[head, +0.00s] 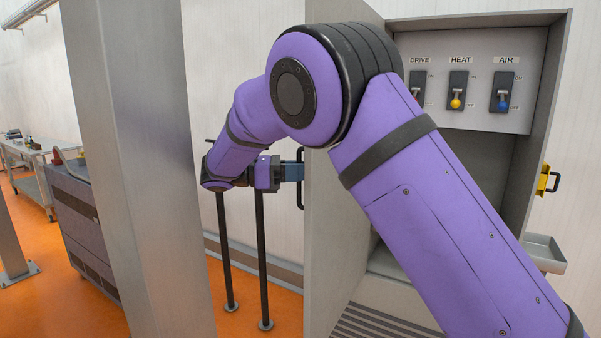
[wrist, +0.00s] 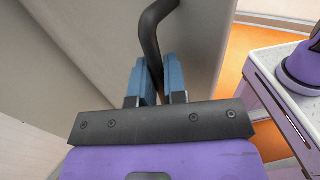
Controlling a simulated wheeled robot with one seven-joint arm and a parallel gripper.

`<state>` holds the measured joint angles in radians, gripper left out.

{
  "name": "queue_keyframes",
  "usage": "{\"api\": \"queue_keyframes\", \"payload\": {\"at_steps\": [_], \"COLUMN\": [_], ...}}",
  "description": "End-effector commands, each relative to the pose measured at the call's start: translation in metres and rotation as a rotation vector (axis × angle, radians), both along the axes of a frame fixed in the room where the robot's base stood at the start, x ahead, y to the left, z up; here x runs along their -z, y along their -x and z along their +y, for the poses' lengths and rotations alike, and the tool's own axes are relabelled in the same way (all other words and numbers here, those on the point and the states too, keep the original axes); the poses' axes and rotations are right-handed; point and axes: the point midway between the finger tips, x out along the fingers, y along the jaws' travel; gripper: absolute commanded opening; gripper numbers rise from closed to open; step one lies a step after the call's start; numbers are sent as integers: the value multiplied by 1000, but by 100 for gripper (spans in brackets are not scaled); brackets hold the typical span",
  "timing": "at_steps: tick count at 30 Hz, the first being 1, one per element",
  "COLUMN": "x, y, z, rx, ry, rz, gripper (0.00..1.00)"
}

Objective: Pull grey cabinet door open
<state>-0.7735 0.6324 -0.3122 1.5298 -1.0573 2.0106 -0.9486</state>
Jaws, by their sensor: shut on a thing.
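The grey cabinet door (head: 335,240) stands swung well out from the left side of the cabinet, and the inside of the cabinet shows. The door's dark bar handle (head: 300,158) is on its outer face; it also shows in the wrist view (wrist: 151,35). My gripper (head: 292,172) is shut on this handle. In the wrist view its blue fingers (wrist: 157,82) lie on both sides of the bar. The door panel (wrist: 205,35) rises beside the fingers there. My purple arm hides part of the door and cabinet in the head view.
Inside the cabinet is a panel with DRIVE, HEAT and AIR switches (head: 458,92). A yellow bracket with a dark handle (head: 543,180) and a small tray (head: 545,252) are at the right. A grey post (head: 135,160) and black poles (head: 262,265) stand at left on orange floor.

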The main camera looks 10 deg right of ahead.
Motion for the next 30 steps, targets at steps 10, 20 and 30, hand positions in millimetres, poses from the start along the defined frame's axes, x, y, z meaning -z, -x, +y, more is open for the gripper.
{"api": "queue_keyframes", "payload": {"at_steps": [10,20,30], "x": [-1,-1,-29], "y": [-2,-1,-1], "z": [-4,-2,-2], "rx": [5,2,2], "ry": [0,0,0], "rz": [-1,-1,-5], "gripper": [15,36,36]}}
